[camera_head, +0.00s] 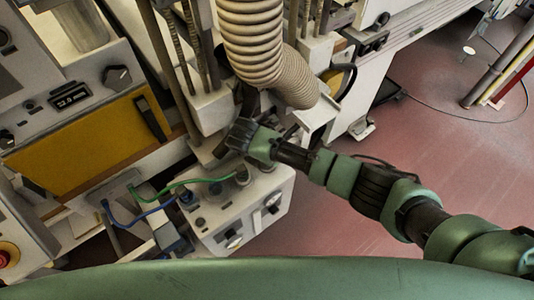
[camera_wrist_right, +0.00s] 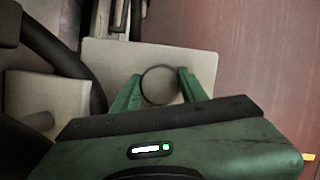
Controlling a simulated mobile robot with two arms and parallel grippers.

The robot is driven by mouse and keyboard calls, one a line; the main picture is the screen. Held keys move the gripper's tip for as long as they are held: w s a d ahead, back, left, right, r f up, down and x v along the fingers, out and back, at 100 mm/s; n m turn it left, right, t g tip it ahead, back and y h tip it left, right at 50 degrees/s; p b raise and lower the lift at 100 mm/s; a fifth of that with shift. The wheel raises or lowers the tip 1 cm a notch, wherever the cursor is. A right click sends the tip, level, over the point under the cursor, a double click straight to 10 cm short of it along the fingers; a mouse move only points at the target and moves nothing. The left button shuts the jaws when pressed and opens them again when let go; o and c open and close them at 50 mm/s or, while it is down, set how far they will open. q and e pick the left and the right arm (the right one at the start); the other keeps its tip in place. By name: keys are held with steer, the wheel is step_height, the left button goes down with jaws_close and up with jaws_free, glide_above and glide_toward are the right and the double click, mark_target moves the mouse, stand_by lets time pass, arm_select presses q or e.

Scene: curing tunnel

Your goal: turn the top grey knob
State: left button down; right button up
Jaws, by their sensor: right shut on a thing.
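In the right wrist view a round grey knob (camera_wrist_right: 159,86) stands on a pale panel (camera_wrist_right: 108,58). The two green fingers of my right gripper (camera_wrist_right: 159,90) are on either side of it and closed on it. In the head view my right arm reaches in from the right, and its gripper (camera_head: 244,136) is at the back edge of a pale control box (camera_head: 215,222). The fingers and the held knob cannot be made out there. My left gripper is not in view.
Green and blue cables run to the control box's top, where several round fittings stand. A ribbed hose (camera_head: 254,40) hangs behind my right gripper. A yellow panel (camera_head: 85,147) with a dark handle is at left. Red floor (camera_head: 430,140) lies open at right.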

steer(key=m+g+h, duration=0.1)
steer(key=m, duration=0.2)
steer(key=shift+m, duration=0.4)
steer(key=m+g, duration=0.1)
steer(key=m, duration=0.1)
steer(key=m+b, duration=0.1)
steer(key=m, duration=0.1)
steer(key=shift+m+g+h, duration=0.4)
steer(key=o, duration=1.4)
steer(key=shift+c, duration=0.2)
step_height(320, 180, up, 20)
steer(key=p, duration=0.7)
